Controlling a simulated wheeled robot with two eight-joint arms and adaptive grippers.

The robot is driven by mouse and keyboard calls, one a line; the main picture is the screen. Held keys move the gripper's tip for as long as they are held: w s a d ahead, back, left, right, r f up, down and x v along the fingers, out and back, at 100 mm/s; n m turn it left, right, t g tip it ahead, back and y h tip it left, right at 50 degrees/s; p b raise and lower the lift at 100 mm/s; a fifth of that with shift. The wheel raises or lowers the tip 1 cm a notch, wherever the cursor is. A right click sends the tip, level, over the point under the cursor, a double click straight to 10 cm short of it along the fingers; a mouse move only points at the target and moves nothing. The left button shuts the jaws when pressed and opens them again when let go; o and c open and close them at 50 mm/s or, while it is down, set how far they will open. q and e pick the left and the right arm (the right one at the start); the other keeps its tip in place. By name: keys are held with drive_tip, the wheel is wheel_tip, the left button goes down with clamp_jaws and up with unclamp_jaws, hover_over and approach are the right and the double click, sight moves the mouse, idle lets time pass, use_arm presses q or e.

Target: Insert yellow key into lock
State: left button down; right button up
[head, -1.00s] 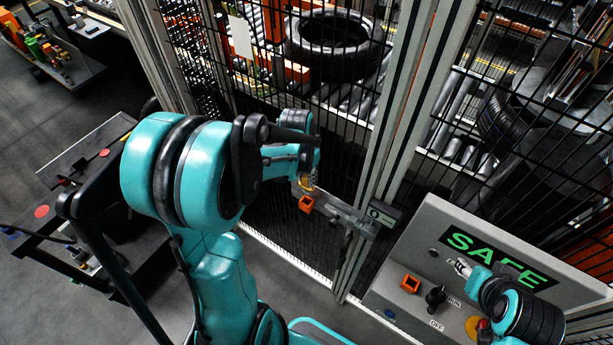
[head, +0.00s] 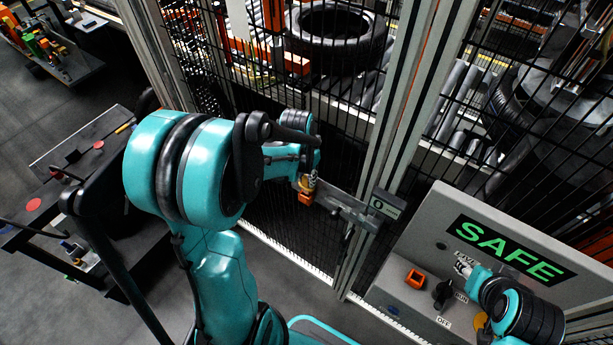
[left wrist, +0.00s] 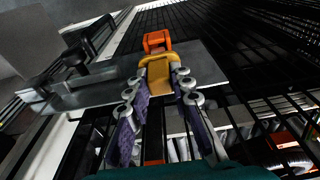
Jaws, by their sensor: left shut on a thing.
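My left gripper (head: 306,180) is shut on the yellow key (left wrist: 157,75), whose broad body sits between the two fingers in the left wrist view (left wrist: 158,90). Straight ahead of the key is an orange square lock (left wrist: 157,41) at the grey metal plate on the fence gate; in the head view the lock (head: 305,198) is just below the gripper. The key's front end is against or very near the lock; I cannot tell whether it is inside. My right gripper (head: 465,268) is at the SAFE panel, its fingers too small to read.
The grey control panel (head: 412,305) bears a second orange square socket (head: 415,278) and a black knob (head: 442,293). A black mesh fence with metal posts (head: 375,150) stands close ahead. A tyre (head: 340,30) lies behind it. A dark table (head: 70,180) is at left.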

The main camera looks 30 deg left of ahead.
sight(307, 183)
use_arm(q)
drive_tip(key=shift+f+b, duration=1.35)
drive_tip(key=shift+f, duration=0.3)
drive_tip(key=c, duration=1.3)
unclamp_jaws()
drive_tip(key=shift+o, duration=0.2)
wheel_tip(307, 183, up, 12)
drive_tip(key=s, duration=0.1)
drive_tip(key=shift+s, duration=0.4)
